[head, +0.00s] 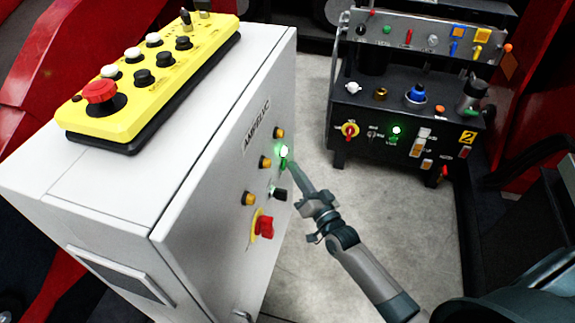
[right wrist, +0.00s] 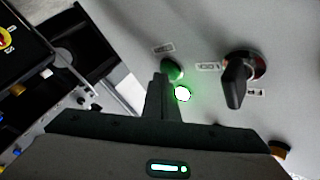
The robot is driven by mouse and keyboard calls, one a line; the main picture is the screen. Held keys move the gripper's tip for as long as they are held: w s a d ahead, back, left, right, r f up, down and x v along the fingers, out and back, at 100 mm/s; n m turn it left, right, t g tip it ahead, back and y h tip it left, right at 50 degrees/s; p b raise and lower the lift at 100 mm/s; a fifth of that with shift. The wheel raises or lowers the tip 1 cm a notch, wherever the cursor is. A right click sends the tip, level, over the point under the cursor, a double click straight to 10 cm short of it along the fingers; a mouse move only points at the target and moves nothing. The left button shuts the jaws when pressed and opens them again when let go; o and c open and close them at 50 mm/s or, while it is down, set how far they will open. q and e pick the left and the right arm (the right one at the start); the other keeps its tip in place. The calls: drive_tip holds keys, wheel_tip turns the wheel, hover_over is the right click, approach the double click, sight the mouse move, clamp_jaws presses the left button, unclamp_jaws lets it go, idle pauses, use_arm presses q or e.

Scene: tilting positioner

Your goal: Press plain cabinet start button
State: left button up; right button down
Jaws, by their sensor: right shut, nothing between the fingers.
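The plain grey cabinet (head: 215,185) stands at the left with its control face turned right. Its green button (head: 284,163) sits just below a glowing green-white lamp (head: 283,149). In the right wrist view the green button (right wrist: 172,70) and the lit lamp (right wrist: 183,93) are just right of my fingertips. My right gripper (head: 293,168) is shut and empty, its tip at the green button and partly overlapping it in the picture. I cannot tell whether tip and button touch. My left gripper is not in view.
A black selector switch (head: 278,193), yellow-ringed red switch (head: 263,226) and amber buttons (head: 249,198) share the cabinet face. A yellow pendant (head: 150,75) lies on top. A black control console (head: 400,120) stands behind right. Bare floor (head: 310,110) lies between.

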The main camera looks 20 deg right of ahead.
drive_tip(key=shift+s+d, duration=0.55)
drive_tip(key=shift+d, duration=0.1)
drive_tip(key=shift+d, duration=0.1)
idle(0.3)
drive_tip(key=shift+s+d+p, duration=0.3)
drive_tip(key=shift+s+d, duration=0.45)
drive_tip(key=shift+d, duration=0.25)
drive_tip(key=shift+s+d+p, duration=0.25)
drive_tip(key=shift+s+d, duration=0.5)
drive_tip(key=shift+d, duration=0.2)
drive_tip(key=shift+a, duration=0.1)
